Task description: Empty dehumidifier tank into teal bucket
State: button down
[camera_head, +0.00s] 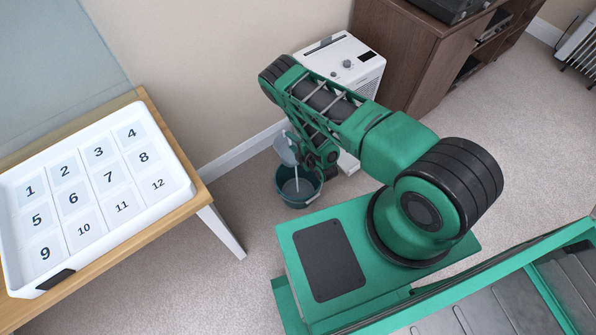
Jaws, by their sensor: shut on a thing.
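The teal bucket (309,194) stands on the carpet near the wall. A pale grey translucent tank (287,149) is steeply tilted above its left rim. A thin pale streak runs from the tank down into the bucket and looks like pouring water. My gripper (307,160) is small and dark here, at the right side of the tank, and is shut on it; the fingertips are hard to make out. The white dehumidifier (352,66) stands against the wall behind my arm, which hides much of its front and lower part.
A wooden table (150,238) with a white tray (180,193) of numbered cards is at the left. A dark brown cabinet (395,50) is right of the dehumidifier. A white radiator (580,48) is far right. Carpet (238,205) is clear between table and bucket.

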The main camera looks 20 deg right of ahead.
jog(key=shift+s+f+t, duration=0.2)
jog(key=shift+s+t, duration=0.2)
jog(key=shift+s, duration=0.05)
dwell(0.6)
jog(key=shift+s+d, duration=0.1)
jog(key=shift+s, duration=0.2)
jog(key=shift+f, duration=0.1)
jog(key=shift+s+f+t, duration=0.1)
jog(key=shift+s+t, duration=0.2)
jog(key=shift+s, duration=0.2)
jog(key=shift+s+f, duration=0.15)
jog(key=shift+s, duration=0.2)
jog(key=shift+s+t, duration=0.1)
jog(key=shift+t, duration=0.2)
jog(key=shift+s+d+f+t, duration=0.1)
jog(key=shift+s+f+t, duration=0.1)
jog(key=shift+s, duration=0.15)
jog(key=shift+s+f+t, duration=0.1)
jog(key=shift+s+t, duration=0.1)
jog(key=shift+s, duration=0.1)
